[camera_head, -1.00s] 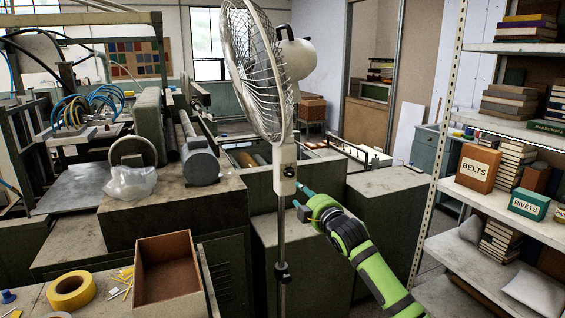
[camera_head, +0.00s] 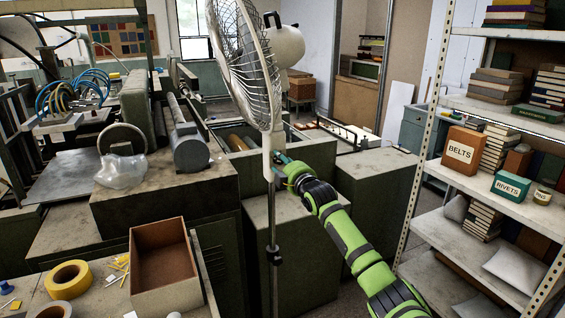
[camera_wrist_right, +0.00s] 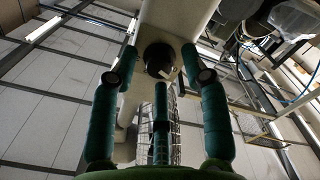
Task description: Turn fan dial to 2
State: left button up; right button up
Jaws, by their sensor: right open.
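The white pedestal fan (camera_head: 250,62) stands upright in the middle of the head view, its pole going down in front of the grey cabinets. Its control box (camera_head: 268,148) is on the pole below the fan head. My right gripper (camera_head: 284,167) is at the right side of this box, its teal fingers open. In the right wrist view, the black round dial (camera_wrist_right: 159,58) sits on the pale housing, between the spread fingertips, with a small light mark on its lower right. I cannot tell whether the fingers touch it. The dial's numbers cannot be read. My left gripper is out of view.
A metal shelf (camera_head: 478,183) with books and labelled boxes stands at the right. An open brown box (camera_head: 162,265) and yellow tape (camera_head: 68,279) are on the bench at the lower left. Cabinets (camera_head: 372,205) stand close behind the fan and my arm.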

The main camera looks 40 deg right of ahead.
grip_shut()
